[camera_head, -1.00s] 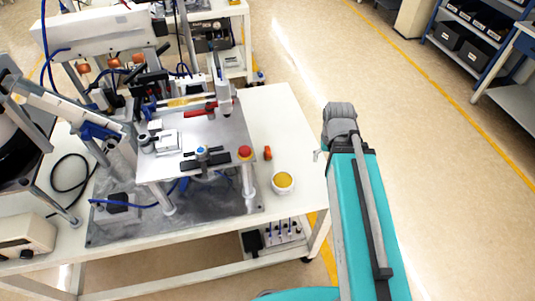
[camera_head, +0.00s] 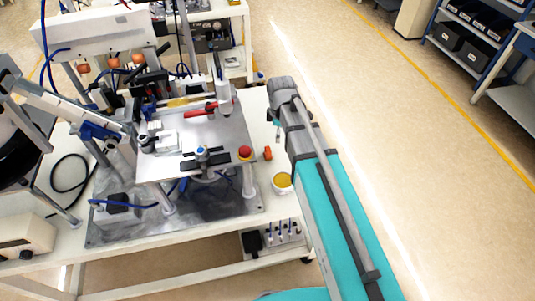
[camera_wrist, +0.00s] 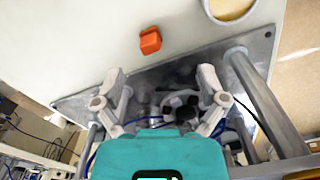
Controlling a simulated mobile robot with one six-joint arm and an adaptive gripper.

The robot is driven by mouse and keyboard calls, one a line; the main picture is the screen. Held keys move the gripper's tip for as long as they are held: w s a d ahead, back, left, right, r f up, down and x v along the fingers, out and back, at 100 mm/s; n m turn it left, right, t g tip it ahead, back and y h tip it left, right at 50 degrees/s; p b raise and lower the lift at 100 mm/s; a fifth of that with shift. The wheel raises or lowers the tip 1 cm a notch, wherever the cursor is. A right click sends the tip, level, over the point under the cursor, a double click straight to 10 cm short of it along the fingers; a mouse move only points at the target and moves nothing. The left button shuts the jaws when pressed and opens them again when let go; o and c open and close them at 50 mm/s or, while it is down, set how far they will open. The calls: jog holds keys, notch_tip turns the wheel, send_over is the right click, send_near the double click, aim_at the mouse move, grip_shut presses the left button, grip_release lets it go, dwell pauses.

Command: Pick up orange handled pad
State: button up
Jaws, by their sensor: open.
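The orange handled pad (camera_head: 267,153) is a small orange block on the white table top, just right of the metal base plate. In the wrist view the orange pad (camera_wrist: 150,41) lies beyond the fingertips, a little left of centre. My gripper (camera_wrist: 160,73) is open and empty, with its two fingers spread apart and not touching the pad. In the head view, my arm hides most of the gripper at the table's right side.
A white bowl with yellow contents (camera_head: 283,181) stands close to the pad; it also shows in the wrist view (camera_wrist: 232,8). A red button (camera_head: 244,152) and the feeder's raised plate (camera_head: 218,135) on posts stand to the left. Open floor lies to the right.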

aim_at(268, 149)
jog(key=a+n, duration=0.1)
jog(key=w+a+n, duration=0.1)
jog(key=a, duration=0.1)
jog(key=w+a+n, duration=0.1)
jog(key=n, duration=0.1)
jog(key=shift+a, duration=0.3)
jog(key=shift+f, duration=0.15)
notch_tip(268, 149, down, 8)
jog(key=b, duration=0.8)
jog(key=shift+f+b, duration=0.2)
jog(key=shift+b, duration=0.15)
jog(key=f+b, duration=0.3)
jog(key=shift+w+d+f, duration=0.1)
jog(key=shift+d+f, duration=0.1)
jog(key=shift+d, duration=0.15)
jog(key=shift+f+b, duration=0.9)
jog(key=shift+b, duration=0.2)
grip_shut()
